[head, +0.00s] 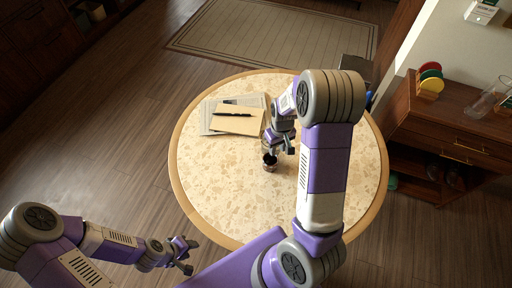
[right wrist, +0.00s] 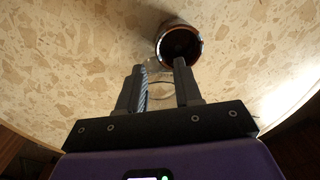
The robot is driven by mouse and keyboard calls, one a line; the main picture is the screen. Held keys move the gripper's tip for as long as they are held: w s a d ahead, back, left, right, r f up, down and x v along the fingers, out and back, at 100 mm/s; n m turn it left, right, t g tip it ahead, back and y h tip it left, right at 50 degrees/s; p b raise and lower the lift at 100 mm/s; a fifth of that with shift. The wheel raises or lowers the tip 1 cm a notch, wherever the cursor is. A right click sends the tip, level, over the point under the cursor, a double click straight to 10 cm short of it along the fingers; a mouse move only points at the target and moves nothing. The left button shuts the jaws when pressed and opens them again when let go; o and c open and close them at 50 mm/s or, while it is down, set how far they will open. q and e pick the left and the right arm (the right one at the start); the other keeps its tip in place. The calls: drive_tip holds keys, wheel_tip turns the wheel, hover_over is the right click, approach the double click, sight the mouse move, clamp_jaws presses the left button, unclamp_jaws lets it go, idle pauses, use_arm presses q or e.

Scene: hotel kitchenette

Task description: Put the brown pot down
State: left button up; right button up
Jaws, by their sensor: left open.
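The brown pot (head: 270,167) is a small round vessel with a dark opening, on or just above the round table (head: 225,200), near its middle. In the right wrist view the pot (right wrist: 181,46) shows its shiny rim and dark inside, just beyond the fingertips. My right gripper (head: 283,147) is right beside the pot in the head view, partly hidden by its own arm. My left gripper (head: 189,255) is open and empty, off the table's front left edge.
Papers and a tan folder (head: 236,119) with a black pen (head: 233,115) lie at the table's back left. A wooden cabinet (head: 430,130) with coloured discs (head: 431,78) and glassware (head: 487,100) stands to the right. The table's left and front are bare.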

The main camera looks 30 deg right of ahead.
sight(276, 158)
drive_tip(key=f, duration=0.2)
drive_tip(key=f+b, duration=0.1)
drive_tip(key=f, duration=0.1)
drive_tip(key=s+f+b, duration=0.1)
drive_tip(key=f, duration=0.1)
drive_tip(key=shift+a+f, duration=0.1)
drive_tip(key=shift+f, duration=0.05)
drive_tip(key=shift+w+f, duration=0.1)
drive_tip(key=shift+f, duration=0.15)
clamp_jaws()
